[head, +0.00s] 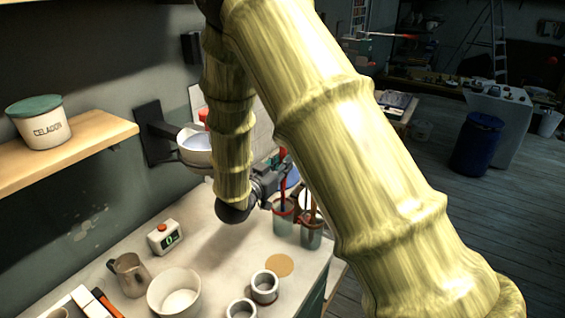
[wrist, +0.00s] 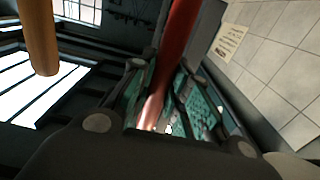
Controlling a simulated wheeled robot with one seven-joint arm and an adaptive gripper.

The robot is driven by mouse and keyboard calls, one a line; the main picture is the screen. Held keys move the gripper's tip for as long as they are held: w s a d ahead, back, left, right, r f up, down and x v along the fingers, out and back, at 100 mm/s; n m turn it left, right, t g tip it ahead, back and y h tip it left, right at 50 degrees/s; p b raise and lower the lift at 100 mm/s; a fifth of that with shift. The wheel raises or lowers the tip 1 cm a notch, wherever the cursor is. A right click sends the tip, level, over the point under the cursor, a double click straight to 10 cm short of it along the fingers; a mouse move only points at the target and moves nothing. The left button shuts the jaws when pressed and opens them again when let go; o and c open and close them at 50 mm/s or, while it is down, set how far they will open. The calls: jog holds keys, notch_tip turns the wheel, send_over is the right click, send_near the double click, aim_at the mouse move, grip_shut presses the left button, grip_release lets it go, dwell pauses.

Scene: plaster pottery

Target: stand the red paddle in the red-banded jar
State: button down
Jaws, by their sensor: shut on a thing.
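The red paddle (wrist: 178,40) runs between the pads of my gripper (wrist: 165,105) in the wrist view, and the gripper is shut on it. In the head view my gripper (head: 274,178) is small and partly behind my arm, at the back of the table. The red paddle (head: 283,186) shows there as a thin, near-upright red strip. The red-banded jar (head: 284,220) stands directly below it. The paddle's lower part meets or overlaps the jar's mouth in the picture; I cannot tell whether its end is inside or behind.
Another jar (head: 311,236) holding a brown handle stands close on the right. A white bowl (head: 174,296), a metal pitcher (head: 129,272), a timer (head: 164,238) and small cups (head: 264,288) occupy the front. The table (head: 215,255) is clear in the middle.

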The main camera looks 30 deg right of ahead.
jog(key=shift+f, duration=0.2)
jog(key=c, duration=1.3)
grip_release()
jog(key=v, duration=1.2)
jog(key=shift+w, duration=0.1)
